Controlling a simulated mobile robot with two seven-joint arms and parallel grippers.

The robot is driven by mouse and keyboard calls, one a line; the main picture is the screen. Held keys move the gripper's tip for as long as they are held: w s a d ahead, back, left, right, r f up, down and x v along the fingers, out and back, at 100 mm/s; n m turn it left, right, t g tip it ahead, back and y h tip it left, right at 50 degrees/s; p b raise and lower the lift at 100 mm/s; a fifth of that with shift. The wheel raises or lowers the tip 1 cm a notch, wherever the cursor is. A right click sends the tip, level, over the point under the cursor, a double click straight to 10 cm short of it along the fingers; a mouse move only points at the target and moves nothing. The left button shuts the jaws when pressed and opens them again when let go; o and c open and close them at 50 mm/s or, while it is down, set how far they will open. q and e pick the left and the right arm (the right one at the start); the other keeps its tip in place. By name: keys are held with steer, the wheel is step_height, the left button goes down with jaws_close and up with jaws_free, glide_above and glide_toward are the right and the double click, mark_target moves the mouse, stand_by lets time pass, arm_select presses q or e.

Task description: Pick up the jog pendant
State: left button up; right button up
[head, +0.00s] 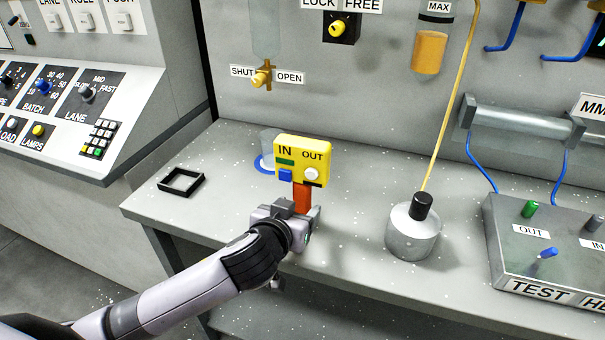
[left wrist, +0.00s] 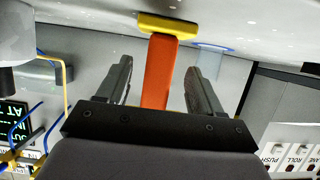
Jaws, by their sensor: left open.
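The jog pendant (head: 303,159) is a yellow box marked IN and OUT, with a blue and a white button, on an orange-red handle (head: 302,198). It stands upright above the grey bench, and the lower end of its handle is hidden behind my gripper. My left gripper (head: 298,212) is open at the handle. In the left wrist view, the handle (left wrist: 160,75) lies between the two open fingers (left wrist: 160,88), with gaps on both sides, and the yellow head (left wrist: 167,25) is beyond the fingertips. My right gripper is not in view.
A black square frame (head: 181,182) lies on the bench to the left. A clear cup with a blue ring (head: 264,163) is just behind the pendant. A grey can (head: 412,238) with a yellow hose and a test box (head: 545,262) stand to the right.

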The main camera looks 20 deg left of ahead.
arm_select(q)
steer(key=shift+x, duration=1.45)
jaws_close()
steer(key=shift+r, duration=0.2)
step_height(320, 180, up, 20)
steer(key=p, duration=0.2)
glide_above(300, 144)
steer(key=shift+f, duration=0.1)
steer(key=shift+p, duration=0.3)
